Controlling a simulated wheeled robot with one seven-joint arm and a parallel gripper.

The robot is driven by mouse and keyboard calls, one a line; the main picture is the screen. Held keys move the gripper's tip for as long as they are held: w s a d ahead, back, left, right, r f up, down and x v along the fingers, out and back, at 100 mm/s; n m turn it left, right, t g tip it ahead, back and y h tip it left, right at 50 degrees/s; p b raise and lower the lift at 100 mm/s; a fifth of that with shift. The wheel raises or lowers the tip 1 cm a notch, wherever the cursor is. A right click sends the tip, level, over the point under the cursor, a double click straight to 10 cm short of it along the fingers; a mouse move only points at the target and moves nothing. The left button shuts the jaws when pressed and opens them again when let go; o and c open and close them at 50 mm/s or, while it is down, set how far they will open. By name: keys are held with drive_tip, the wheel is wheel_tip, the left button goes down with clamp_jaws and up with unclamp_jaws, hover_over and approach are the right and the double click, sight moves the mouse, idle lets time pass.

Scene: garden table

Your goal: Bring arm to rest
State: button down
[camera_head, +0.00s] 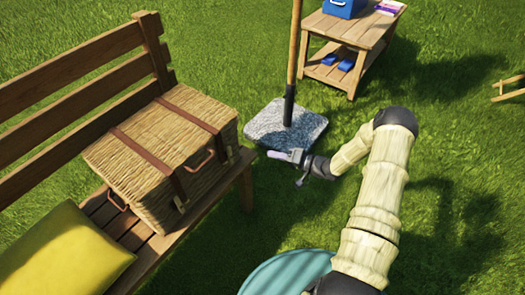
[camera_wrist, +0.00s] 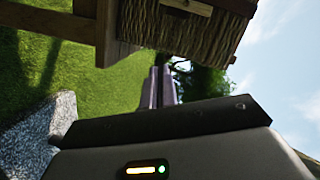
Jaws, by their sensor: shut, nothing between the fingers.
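My gripper (camera_head: 285,156) is in the middle of the head view, at the end of my bent arm. It points left, toward the wicker basket on the bench, and is apart from it. In the wrist view its two fingers (camera_wrist: 160,86) lie side by side, shut and with nothing between them. My arm comes up from the bottom right of the head view and bends over at the top.
The wicker basket (camera_head: 160,150) and a yellow cushion (camera_head: 60,255) are on the wooden bench (camera_head: 75,85). A pole stands in a stone base (camera_head: 270,128) behind my gripper. A side table (camera_head: 345,28) holds a blue box (camera_head: 343,8). Open grass (camera_head: 460,150) lies right.

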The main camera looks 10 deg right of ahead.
drive_tip(key=shift+s+a, duration=0.1)
drive_tip(key=shift+a, duration=0.05)
idle(0.3)
drive_tip(key=s+d+r+n+g+h, duration=0.15)
drive_tip(key=d+r+h, duration=0.25)
drive_tip(key=r+h, duration=0.7)
drive_tip(key=s+a+r+g+h, duration=0.15)
drive_tip(key=s+r, duration=0.35)
drive_tip(key=s, duration=0.6)
drive_tip(key=s+r+g+h, duration=0.2)
drive_tip(key=s+r+g, duration=0.15)
drive_tip(key=s, duration=0.75)
wheel_tip(320, 180, up, 31)
drive_tip(key=p, duration=3)
drive_tip(key=shift+r, duration=0.15)
